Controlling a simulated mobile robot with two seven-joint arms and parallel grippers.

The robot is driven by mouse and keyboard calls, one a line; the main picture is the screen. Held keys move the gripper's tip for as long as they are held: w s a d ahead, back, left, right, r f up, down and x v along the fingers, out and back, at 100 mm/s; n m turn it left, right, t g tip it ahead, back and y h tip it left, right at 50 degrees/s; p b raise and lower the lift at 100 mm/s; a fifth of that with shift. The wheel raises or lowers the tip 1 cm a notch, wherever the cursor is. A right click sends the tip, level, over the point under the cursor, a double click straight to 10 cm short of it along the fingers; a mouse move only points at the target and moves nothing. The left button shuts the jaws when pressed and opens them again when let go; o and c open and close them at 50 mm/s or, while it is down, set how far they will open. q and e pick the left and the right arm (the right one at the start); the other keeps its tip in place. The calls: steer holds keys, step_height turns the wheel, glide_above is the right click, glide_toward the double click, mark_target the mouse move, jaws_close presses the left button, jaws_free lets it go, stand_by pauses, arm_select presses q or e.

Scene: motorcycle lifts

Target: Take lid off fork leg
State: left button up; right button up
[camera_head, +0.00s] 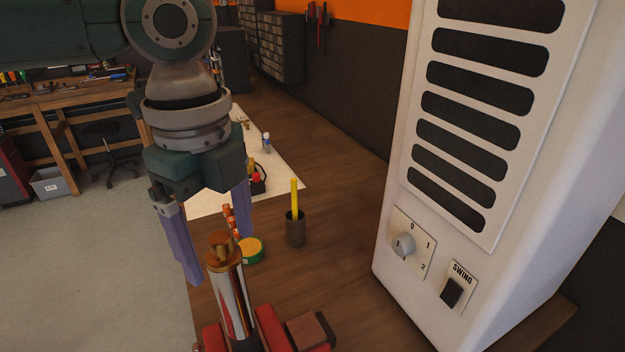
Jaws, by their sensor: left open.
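The fork leg (236,303) is a shiny chrome tube standing nearly upright at the bottom of the view. The lid (222,255) is a gold-brown cap with a knob, seated on top of the fork leg. My left gripper (218,259) points down with its two purple fingers spread wide. In the picture the lid lies between the fingertips, with a visible gap on each side; I cannot tell whether they are at the same depth. My right gripper is not in view.
A red vise (272,328) surrounds the fork leg's lower part. Behind stand a green-yellow tape roll (250,250), an orange-and-white item (230,220) and a dark cup (295,230) with a yellow stick. A tall white heater-like unit (400,180) blocks the right. Bare bench (335,185) lies between.

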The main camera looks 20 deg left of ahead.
arm_select(q)
steer(key=shift+c, duration=0.3)
jaws_close()
stand_by(0.4)
